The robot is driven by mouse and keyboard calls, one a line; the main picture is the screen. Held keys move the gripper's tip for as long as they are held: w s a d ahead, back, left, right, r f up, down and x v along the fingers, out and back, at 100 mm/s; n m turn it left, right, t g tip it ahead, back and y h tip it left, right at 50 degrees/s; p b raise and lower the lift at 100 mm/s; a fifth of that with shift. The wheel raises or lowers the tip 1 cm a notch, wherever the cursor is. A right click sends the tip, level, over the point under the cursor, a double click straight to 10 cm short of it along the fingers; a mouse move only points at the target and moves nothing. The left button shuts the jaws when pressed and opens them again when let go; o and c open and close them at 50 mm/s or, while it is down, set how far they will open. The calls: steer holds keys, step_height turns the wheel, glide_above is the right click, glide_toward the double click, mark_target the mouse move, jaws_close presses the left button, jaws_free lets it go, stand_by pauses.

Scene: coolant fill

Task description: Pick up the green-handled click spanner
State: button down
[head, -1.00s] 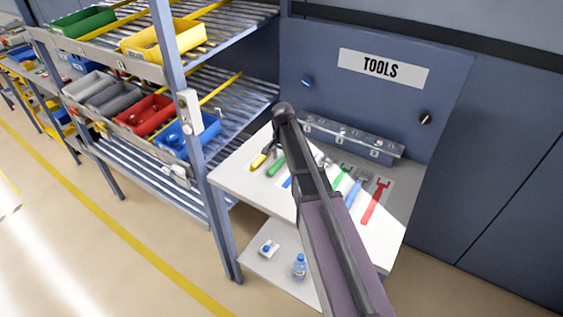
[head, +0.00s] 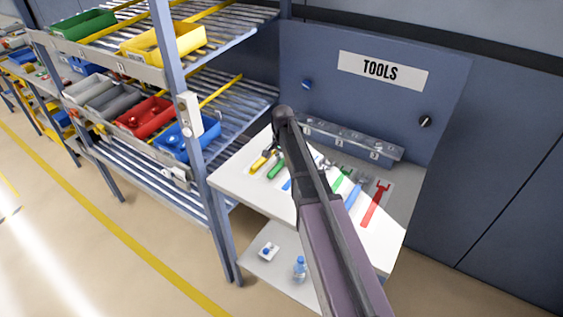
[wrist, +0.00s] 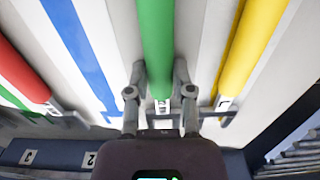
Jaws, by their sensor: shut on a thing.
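The green-handled click spanner (wrist: 157,35) runs up the middle of the wrist view, its round green handle between my two fingers. In the head view the green handle (head: 277,168) shows just left of my arm, over the white table top. My gripper (head: 272,146) is partly hidden there by my arm. I cannot tell whether the spanner is clear of the table.
In the head view, a slotted rail (head: 350,140) and TOOLS panel (head: 450,75) stand behind. A bin rack (head: 172,70) stands left.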

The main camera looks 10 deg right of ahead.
mark_target(282, 160)
steer(key=shift+r, duration=0.2)
step_height(282, 160, up, 4)
steer(key=p, duration=0.4)
steer(key=shift+f, duration=0.15)
steer(key=s+a, duration=0.1)
steer(key=s, duration=0.4)
steer(key=s+a, duration=0.2)
steer(key=s, duration=0.3)
steer(key=s+a+r+p, duration=0.1)
steer(key=s, duration=0.4)
steer(key=shift+s+a, duration=0.2)
steer(key=shift+a, duration=0.15)
steer(key=shift+f, duration=0.1)
